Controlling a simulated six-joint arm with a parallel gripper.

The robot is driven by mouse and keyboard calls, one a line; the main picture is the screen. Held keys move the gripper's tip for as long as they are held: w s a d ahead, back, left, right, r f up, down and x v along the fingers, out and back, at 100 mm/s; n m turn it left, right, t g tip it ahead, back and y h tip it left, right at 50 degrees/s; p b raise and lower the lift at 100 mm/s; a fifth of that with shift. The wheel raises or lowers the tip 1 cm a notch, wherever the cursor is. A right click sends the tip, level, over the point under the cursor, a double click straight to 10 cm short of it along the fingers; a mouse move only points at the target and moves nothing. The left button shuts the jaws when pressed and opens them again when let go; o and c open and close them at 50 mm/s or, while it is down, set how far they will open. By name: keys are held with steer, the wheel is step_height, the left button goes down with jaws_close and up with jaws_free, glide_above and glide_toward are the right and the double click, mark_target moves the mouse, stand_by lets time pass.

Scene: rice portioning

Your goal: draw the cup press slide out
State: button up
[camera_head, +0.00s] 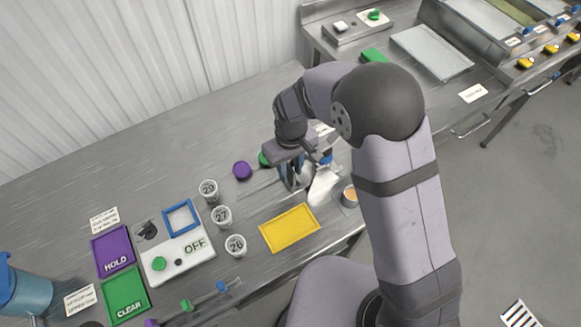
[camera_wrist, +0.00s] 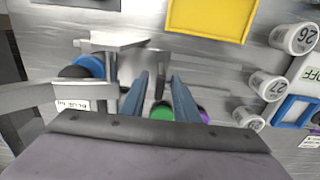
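My gripper (camera_head: 289,185) points down over the metal bench, beside a shiny metal fixture (camera_head: 322,188) that I take to be the cup press. In the wrist view my gripper's two blue-grey fingers (camera_wrist: 159,80) are apart. A narrow dark upright piece (camera_wrist: 162,72) shows between their tips; I cannot tell whether it is the slide's handle, and no finger clearly touches it. The fixture's flat metal top and post (camera_wrist: 116,42) stand just left of the fingers. My arm hides part of the fixture in the head view.
Purple (camera_head: 242,170) and green (camera_head: 264,158) round knobs lie left of my gripper. A yellow tray (camera_head: 290,228), numbered cups (camera_head: 221,216) and a control panel marked OFF (camera_head: 174,245) are on the bench.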

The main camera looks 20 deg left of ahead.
steer(key=shift+c, duration=0.7)
jaws_close()
steer(key=s+a, duration=1)
steer(key=shift+a+r, duration=0.1)
steer(key=shift+o, duration=0.7)
jaws_free()
steer(key=shift+s+a, duration=0.1)
steer(key=shift+s, duration=0.1)
steer(key=shift+w+b, duration=0.15)
steer(key=shift+b, duration=0.15)
step_height(320, 180, up, 7)
steer(key=b, duration=0.2)
steer(key=shift+r, duration=0.15)
